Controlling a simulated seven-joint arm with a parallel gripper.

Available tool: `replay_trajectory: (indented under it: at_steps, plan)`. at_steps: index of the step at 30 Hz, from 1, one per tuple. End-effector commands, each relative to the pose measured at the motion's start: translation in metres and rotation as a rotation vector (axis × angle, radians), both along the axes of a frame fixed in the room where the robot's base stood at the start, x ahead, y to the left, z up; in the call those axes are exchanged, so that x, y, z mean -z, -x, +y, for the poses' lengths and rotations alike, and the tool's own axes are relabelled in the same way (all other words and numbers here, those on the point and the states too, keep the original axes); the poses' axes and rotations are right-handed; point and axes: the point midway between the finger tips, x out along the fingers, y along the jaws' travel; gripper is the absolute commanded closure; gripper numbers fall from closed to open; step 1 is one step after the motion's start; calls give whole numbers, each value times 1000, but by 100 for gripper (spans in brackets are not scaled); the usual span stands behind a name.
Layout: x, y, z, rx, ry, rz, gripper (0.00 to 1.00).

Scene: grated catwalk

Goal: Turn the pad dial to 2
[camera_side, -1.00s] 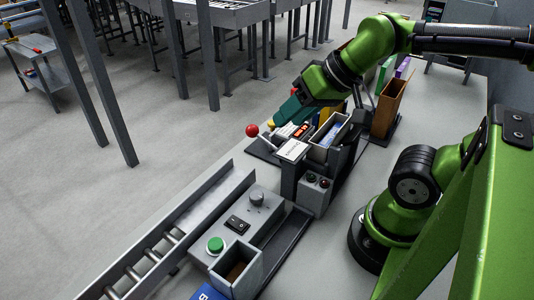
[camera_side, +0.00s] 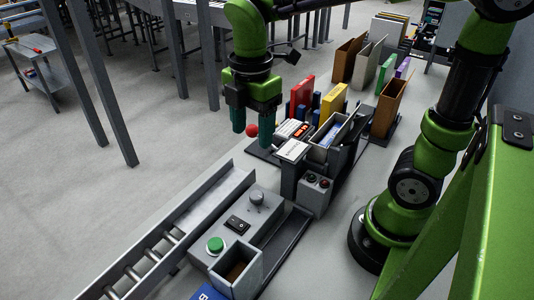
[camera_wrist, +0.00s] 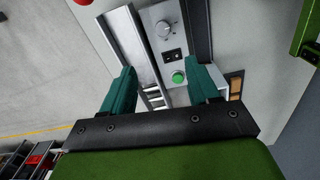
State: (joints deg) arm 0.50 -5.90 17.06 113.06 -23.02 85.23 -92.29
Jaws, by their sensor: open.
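The dial is a grey round knob (camera_side: 257,198) on top of a grey control pad (camera_side: 232,232), beside a black rocker switch and a green button. It also shows in the wrist view (camera_wrist: 163,29), where the pad lies beyond my fingers. Its number marks are too small to read. My gripper (camera_side: 252,131) points down with its two teal fingers apart and empty. It is above and behind the pad in the side view, well clear of the dial. In the wrist view the teal fingers (camera_wrist: 160,88) stand wide apart on either side of the green button.
A red ball-topped lever (camera_side: 251,130) stands close by my fingers in the side view. A roller conveyor (camera_side: 170,240) runs left of the pad. A grey open box (camera_side: 236,270) sits at its front. A label device (camera_side: 292,151) and coloured binders (camera_side: 333,103) stand behind.

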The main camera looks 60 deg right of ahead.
Motion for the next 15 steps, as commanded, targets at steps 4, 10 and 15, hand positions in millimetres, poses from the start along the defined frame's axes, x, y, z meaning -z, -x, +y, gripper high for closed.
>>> replay_trajectory:
  at_steps: [4,10,15]
  plan:
    - [0,4,-1,-102,5,16,40]
    - [20,4,-1,-117,4,19,40]
    - [56,5,-1,-115,4,22,40]
